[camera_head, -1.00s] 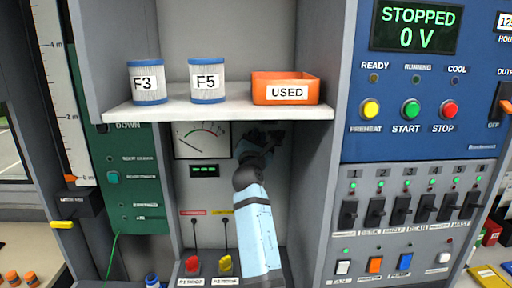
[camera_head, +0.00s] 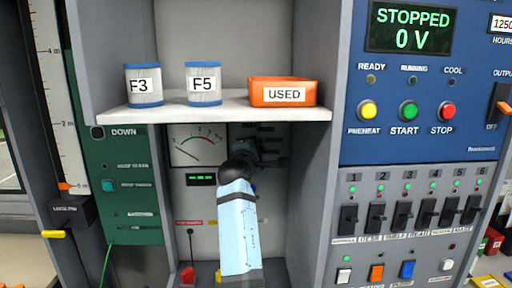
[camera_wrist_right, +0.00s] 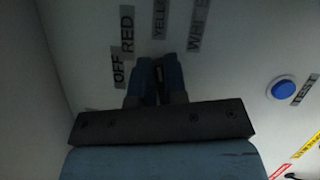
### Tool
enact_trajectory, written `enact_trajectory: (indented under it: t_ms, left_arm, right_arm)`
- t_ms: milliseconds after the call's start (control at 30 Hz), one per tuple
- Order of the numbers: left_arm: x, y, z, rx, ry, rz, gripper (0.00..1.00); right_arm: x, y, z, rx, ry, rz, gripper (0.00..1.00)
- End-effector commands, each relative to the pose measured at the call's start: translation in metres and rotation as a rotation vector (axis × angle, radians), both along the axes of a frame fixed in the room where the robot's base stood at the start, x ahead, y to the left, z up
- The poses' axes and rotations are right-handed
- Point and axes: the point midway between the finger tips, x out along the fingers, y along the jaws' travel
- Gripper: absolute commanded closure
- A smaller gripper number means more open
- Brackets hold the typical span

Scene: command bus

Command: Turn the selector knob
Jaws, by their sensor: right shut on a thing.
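The selector knob (camera_wrist_right: 159,86) shows in the right wrist view only as a small dark piece between my fingertips. Labels OFF (camera_wrist_right: 119,68), RED (camera_wrist_right: 127,30), YELLOW and WHITE fan out around it on the pale panel. My right gripper (camera_wrist_right: 156,80) is shut on the knob, its two blue fingers on either side. In the head view my right arm reaches under the shelf into the bay, and its wrist and the shade largely hide the gripper and knob. My left gripper is not in view.
A shelf (camera_head: 220,112) overhangs the bay, holding filters F3 (camera_head: 144,86) and F5 (camera_head: 204,84) and the orange USED tray (camera_head: 283,92). A blue TEST button (camera_wrist_right: 283,88) sits right of the knob. A meter (camera_head: 198,146) is left of my wrist; side walls flank the bay.

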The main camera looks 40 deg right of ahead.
Motion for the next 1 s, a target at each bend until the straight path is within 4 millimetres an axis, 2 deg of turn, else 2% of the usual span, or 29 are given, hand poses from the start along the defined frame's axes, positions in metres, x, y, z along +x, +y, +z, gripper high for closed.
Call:
enact_trajectory:
  t_ms: [300, 733, 767, 833, 867, 1000]
  left_arm:
    - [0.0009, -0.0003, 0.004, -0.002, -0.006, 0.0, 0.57]
    - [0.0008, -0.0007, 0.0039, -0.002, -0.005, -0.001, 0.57]
    - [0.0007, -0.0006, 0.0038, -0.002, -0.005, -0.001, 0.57]
    - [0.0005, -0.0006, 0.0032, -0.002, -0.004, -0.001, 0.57]
    - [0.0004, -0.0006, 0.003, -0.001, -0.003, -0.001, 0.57]
    - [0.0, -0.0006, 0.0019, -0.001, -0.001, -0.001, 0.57]
  right_arm:
    - [0.0003, 0.0004, 0.0006, 0.064, -0.042, 0.002, 1.0]
    - [0.0002, 0.0004, 0.0008, 0.068, -0.046, 0.002, 1.0]
    - [0.0003, 0.0003, 0.0009, 0.068, -0.046, 0.002, 0.8]
    - [0.0003, 0.0003, 0.0007, 0.068, -0.046, 0.002, 0.64]
    - [0.0003, 0.0003, 0.0006, 0.068, -0.046, 0.002, 0.62]
    - [0.0001, 0.0002, 0.0, 0.068, -0.044, 0.002, 0.62]
